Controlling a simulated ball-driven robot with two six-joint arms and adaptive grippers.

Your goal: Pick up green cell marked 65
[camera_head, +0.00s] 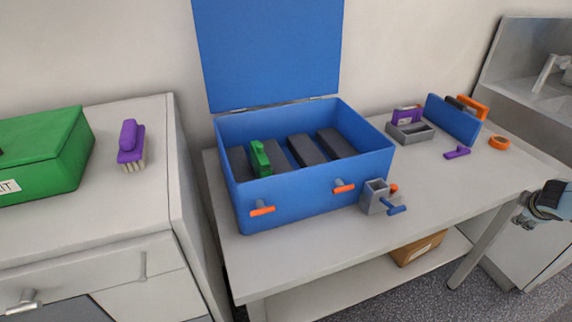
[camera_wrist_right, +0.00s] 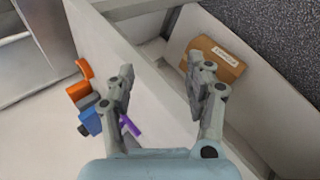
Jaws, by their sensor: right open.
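A green cell (camera_head: 260,158) stands upright in the open blue box (camera_head: 310,182) on the table, among dark grey slots or blocks. Its marking is too small to read. My right gripper (camera_head: 537,205) is at the right edge of the head view, far right of the box and in front of the table. In the right wrist view my right gripper (camera_wrist_right: 162,85) is open, with nothing between its fingers. The green cell is not in the right wrist view. My left gripper is not in view.
The box's blue lid (camera_head: 270,50) stands raised. A grey holder (camera_head: 376,197) with handled tools stands beside the box. A purple tool (camera_head: 457,153) lies farther right. A cardboard box (camera_head: 418,247) is on the lower shelf. The table front is clear.

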